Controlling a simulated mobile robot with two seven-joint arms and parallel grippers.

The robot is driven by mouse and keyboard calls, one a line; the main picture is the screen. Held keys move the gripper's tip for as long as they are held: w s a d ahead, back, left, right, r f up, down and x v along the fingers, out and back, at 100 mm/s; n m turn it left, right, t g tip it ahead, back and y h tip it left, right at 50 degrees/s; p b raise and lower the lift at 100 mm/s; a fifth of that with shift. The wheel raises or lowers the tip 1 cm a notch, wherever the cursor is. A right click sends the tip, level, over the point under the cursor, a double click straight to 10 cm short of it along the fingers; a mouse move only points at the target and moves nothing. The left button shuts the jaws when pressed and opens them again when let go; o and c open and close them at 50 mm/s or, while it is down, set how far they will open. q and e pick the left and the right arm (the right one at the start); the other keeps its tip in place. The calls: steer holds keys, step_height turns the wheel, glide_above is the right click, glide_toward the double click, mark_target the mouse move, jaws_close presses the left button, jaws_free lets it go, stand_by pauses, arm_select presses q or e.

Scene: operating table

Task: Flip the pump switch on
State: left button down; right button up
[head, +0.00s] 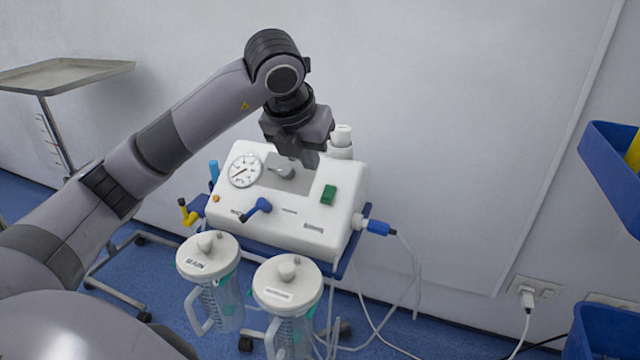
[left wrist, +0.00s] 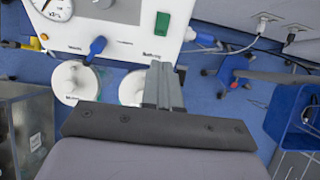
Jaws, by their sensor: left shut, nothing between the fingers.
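The white suction pump (head: 275,210) stands on a stand against the wall, with a round gauge (head: 244,170) and a blue lever (head: 258,208) on its panel. The green switch (head: 328,195) is on the right part of the panel. It also shows in the left wrist view (left wrist: 162,23). My left gripper (head: 309,158) hangs over the back of the panel, above and behind the switch. In the left wrist view its fingers (left wrist: 165,68) are shut and empty, pointing toward the panel below the switch in the picture. They look apart from the switch. My right gripper is in neither view.
Two lidded jars (head: 287,290) hang at the pump's front. A blue hose connector (head: 377,228) sticks out on the right, with loose tubes below. A metal tray (head: 66,74) stands at left, and a blue bin (head: 612,165) is at right.

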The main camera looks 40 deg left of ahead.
mark_target(325, 201)
arm_select(q)
steer(key=b+x, duration=0.1)
steer(key=x, duration=1.2)
steer(key=shift+w+f+b, duration=0.15)
steer(key=shift+f+b, duration=0.15)
steer(key=shift+f, duration=0.05)
steer(key=shift+f+b, duration=0.3)
steer(key=shift+r, duration=0.15)
steer(key=shift+r+p, duration=0.6)
steer(key=shift+r, duration=0.05)
steer(key=shift+r, duration=0.1)
